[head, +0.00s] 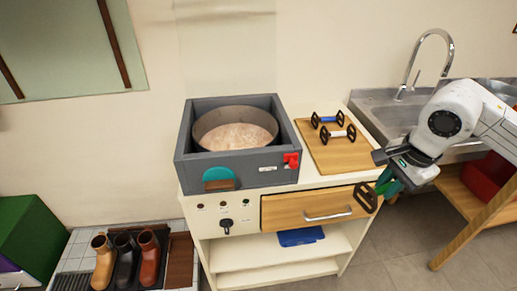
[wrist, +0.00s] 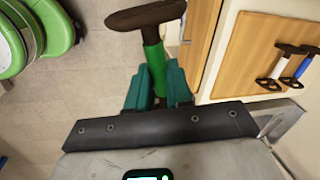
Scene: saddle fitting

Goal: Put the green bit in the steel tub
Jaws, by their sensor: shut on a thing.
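The green bit has a green bar (wrist: 154,62) and dark end pieces. My gripper (wrist: 157,82) is shut on the green bar, with its teal fingers on either side. One dark end (wrist: 147,15) sticks out beyond the fingers; the other end is hidden in the wrist view. In the head view my gripper (head: 387,181) is at the right, in front of the cabinet's drawer corner, with a dark looped end (head: 366,198) of the bit showing. The round steel tub (head: 235,112) sits inside a grey box, left of my gripper, with pale foamy contents.
A wooden board (head: 322,150) with a blue-bar bit (head: 328,119) and a white-bar bit (head: 338,134) lies between tub and gripper. The grey box (head: 180,145) has raised walls and a red catch (head: 291,160). A sink and faucet (head: 437,35) stand behind my arm.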

